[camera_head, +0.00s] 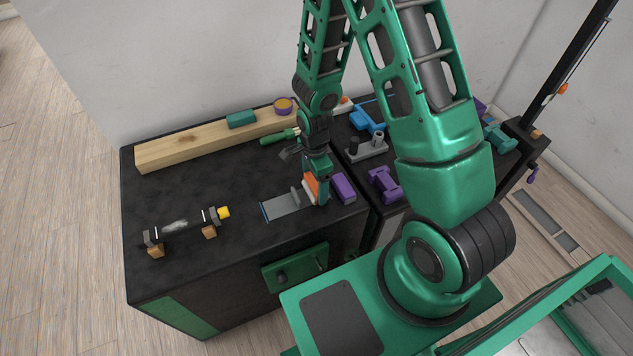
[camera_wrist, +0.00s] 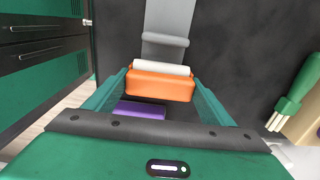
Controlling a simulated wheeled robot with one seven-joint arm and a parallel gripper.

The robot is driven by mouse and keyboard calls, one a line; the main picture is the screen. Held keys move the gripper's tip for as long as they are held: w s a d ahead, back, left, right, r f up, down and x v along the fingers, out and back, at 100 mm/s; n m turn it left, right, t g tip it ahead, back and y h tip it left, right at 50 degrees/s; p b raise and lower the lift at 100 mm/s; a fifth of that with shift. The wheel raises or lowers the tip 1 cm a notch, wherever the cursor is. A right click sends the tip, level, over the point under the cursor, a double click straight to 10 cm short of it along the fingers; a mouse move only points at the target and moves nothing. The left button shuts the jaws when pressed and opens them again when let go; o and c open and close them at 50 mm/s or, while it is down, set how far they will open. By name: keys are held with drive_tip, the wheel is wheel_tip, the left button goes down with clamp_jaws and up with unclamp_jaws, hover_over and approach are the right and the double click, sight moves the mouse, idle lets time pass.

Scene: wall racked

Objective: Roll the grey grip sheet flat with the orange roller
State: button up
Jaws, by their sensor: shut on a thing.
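My gripper (camera_head: 322,193) is low over the near part of the black bench top, shut on the orange roller (camera_head: 311,187). In the wrist view the roller's orange body (camera_wrist: 160,86) sits between my green fingers, and its pale cylinder (camera_wrist: 161,70) faces the sheet. The grey grip sheet (camera_head: 283,206) lies on the bench just left of the roller, with a blue strip at its far left end. In the wrist view the sheet (camera_wrist: 168,18) has a raised curl (camera_wrist: 165,40) across it, just ahead of the roller. Whether the roller touches the sheet is unclear.
A purple block (camera_head: 344,188) is close right of my gripper; it also shows in the wrist view (camera_wrist: 142,109). A wooden beam (camera_head: 200,143), a green-handled brush (camera_head: 278,137) and a black stand with a yellow end (camera_head: 182,228) are on the bench.

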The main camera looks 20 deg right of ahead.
drive_tip(key=shift+a+f, duration=0.1)
drive_tip(key=shift+a, duration=0.45)
drive_tip(key=shift+r, duration=3.55)
drive_tip(key=shift+w, duration=0.1)
